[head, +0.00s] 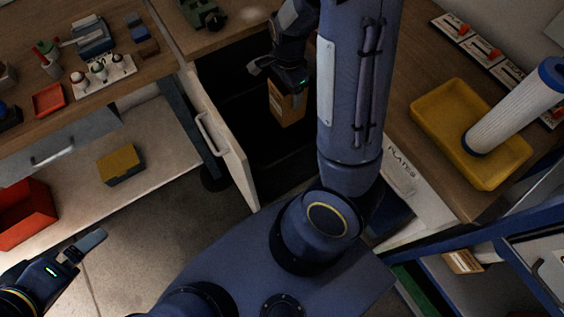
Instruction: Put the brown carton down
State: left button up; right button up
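The brown carton (288,108) hangs upright below my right gripper (280,82), inside or just above the dark open drawer (234,158). The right gripper seems closed about the carton's top; its fingertips are partly hidden. I cannot tell whether the carton's bottom touches the drawer floor, which is in deep shadow. My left gripper (90,243) is low at the left over the floor, away from the carton, with nothing seen in it. Its finger gap is not clear.
The drawer's pale front with a white handle (210,134) stands left of the carton. A yellow tray (438,104) holding a white filter cylinder (515,107) lies on the right bench. A yellow-topped box (120,164) and red bin (27,214) sit on the left shelf.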

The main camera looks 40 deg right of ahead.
notch_tip(320, 180, down, 42)
jog(key=b, duration=3.7)
jog(key=shift+f, duration=0.25)
jog(key=shift+w, duration=0.1)
jog(key=o, duration=0.5)
jog(key=shift+f+b, duration=0.2)
jog(key=shift+b, duration=0.1)
jog(key=o, duration=0.5)
jog(key=shift+c, duration=0.2)
